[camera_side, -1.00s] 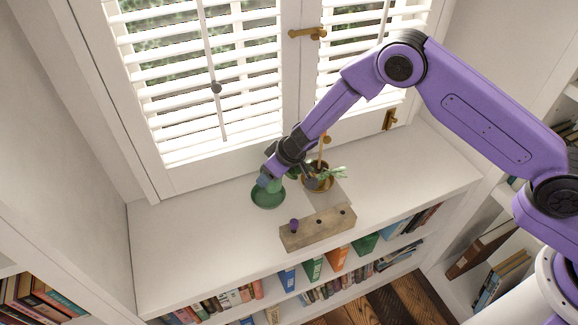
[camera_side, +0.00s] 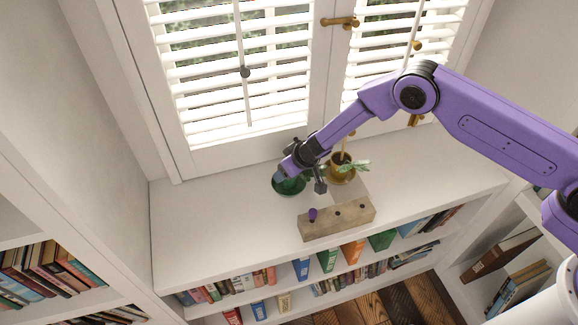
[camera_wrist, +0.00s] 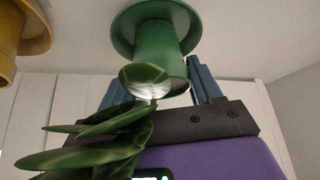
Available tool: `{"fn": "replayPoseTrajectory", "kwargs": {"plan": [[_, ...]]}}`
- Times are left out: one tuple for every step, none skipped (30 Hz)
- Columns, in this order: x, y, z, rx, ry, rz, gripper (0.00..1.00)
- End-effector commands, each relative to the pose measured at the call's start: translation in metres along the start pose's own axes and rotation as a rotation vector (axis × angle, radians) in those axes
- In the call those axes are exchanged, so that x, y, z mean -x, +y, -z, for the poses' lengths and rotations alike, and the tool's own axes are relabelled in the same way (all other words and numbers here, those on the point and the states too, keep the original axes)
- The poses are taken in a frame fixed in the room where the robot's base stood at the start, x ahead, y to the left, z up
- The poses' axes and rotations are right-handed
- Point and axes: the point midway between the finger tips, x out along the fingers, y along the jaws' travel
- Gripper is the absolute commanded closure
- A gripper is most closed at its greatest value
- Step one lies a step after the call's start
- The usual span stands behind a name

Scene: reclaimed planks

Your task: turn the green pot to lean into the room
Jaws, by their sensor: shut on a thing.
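The green pot (camera_wrist: 158,48) stands on a green saucer (camera_wrist: 195,18), and its plant's broad leaves (camera_wrist: 85,155) spread to the lower left in the wrist view. In the side view the green saucer (camera_side: 290,188) sits on the white sill, left of the yellow pot, and the pot is mostly hidden by my wrist. My gripper (camera_side: 287,176) is down at the pot, and its bluish fingers (camera_wrist: 160,80) are shut on it. The fingers' contact is partly hidden by pot and leaves.
A yellow pot (camera_side: 342,170) with a plant stands close by on the right. A wooden block (camera_side: 345,217) with holes and a purple peg (camera_side: 312,214) lies in front. Shuttered windows (camera_side: 245,80) stand behind. The sill's left part is clear.

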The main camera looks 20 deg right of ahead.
Motion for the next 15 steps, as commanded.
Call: {"fn": "replayPoseTrajectory", "kwargs": {"plan": [[-0.0004,-0.0002,0.0005,0.0,0.002,0.0,0.85],[-0.0005,-0.0001,0.0004,0.0,0.002,0.0,0.85],[-0.0007,0.0,0.0003,0.0,0.002,0.0,0.85],[-0.0007,0.0,0.0003,0.0,0.002,0.0,0.85],[-0.0007,0.0001,0.0003,0.0,0.002,0.0,0.85],[-0.0007,0.0001,0.0003,0.0,0.002,0.0,0.85],[-0.0007,0.0,0.0003,0.0,0.002,0.0,0.85],[-0.0006,0.0001,0.0004,0.0,0.002,0.0,0.85],[-0.0006,0.0,0.0004,0.0,0.002,0.0,0.85],[-0.0006,0.0,0.0003,0.0,0.002,0.0,0.3],[-0.0006,0.0,0.0004,0.0,0.002,0.0,0.2],[-0.0006,0.0,0.0003,0.0,0.002,0.0,0.07],[-0.0006,0.0,0.0002,0.0,0.001,0.0,0.06],[-0.0006,0.0001,0.0002,0.0,0.001,0.0,0.06],[-0.0007,0.0,0.0,0.001,0.001,0.0,0.06]]}}
